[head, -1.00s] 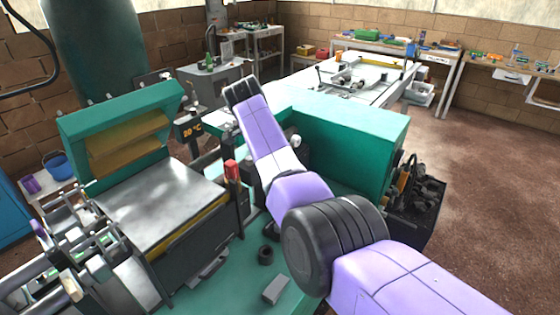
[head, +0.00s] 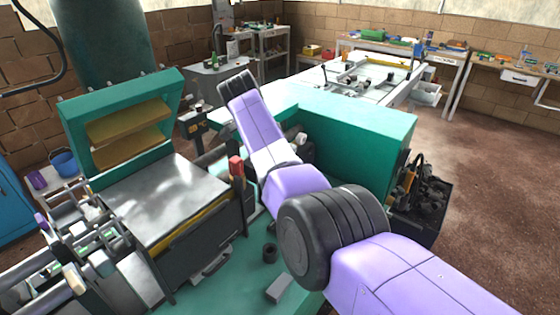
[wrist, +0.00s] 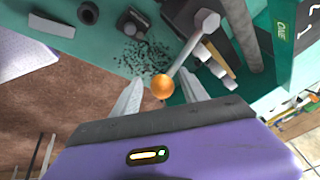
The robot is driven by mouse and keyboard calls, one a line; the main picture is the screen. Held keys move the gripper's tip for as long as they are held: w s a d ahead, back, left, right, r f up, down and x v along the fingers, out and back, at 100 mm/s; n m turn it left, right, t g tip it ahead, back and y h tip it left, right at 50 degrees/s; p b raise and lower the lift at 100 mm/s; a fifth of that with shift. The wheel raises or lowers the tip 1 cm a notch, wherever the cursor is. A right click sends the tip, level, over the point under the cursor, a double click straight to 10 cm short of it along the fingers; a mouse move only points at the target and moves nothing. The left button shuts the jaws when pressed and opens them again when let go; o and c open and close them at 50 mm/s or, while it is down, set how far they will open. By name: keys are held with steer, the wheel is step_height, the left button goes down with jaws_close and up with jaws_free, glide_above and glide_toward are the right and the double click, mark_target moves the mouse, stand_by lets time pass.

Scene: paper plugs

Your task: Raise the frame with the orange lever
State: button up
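The orange lever shows in the wrist view as a round orange knob (wrist: 162,87) on a pale rod that runs up and right to a whitish rounded end. My gripper (wrist: 160,94) is open. In the wrist picture the knob appears between its two pale fingers, with visible gaps on both sides. I cannot tell how deep the knob sits between them. In the head view my purple arm stretches over the teal machine and hides the gripper and the lever. A teal upright panel with yellowish plates (head: 128,128) stands open at left; I cannot tell whether it is the frame.
A metal plate (head: 165,200) lies before the panel, with a red-topped handle (head: 236,168) beside it. A black ring (head: 270,252) and a grey block (head: 279,288) lie on the teal base. A teal housing (head: 350,140) stands behind my arm. Floor at right is clear.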

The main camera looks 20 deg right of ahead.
steer(key=shift+a+r, duration=0.15)
steer(key=shift+r, duration=0.35)
steer(key=b+v, duration=0.1)
steer(key=v, duration=0.5)
steer(key=shift+r, duration=0.3)
steer(key=shift+s+a, duration=0.15)
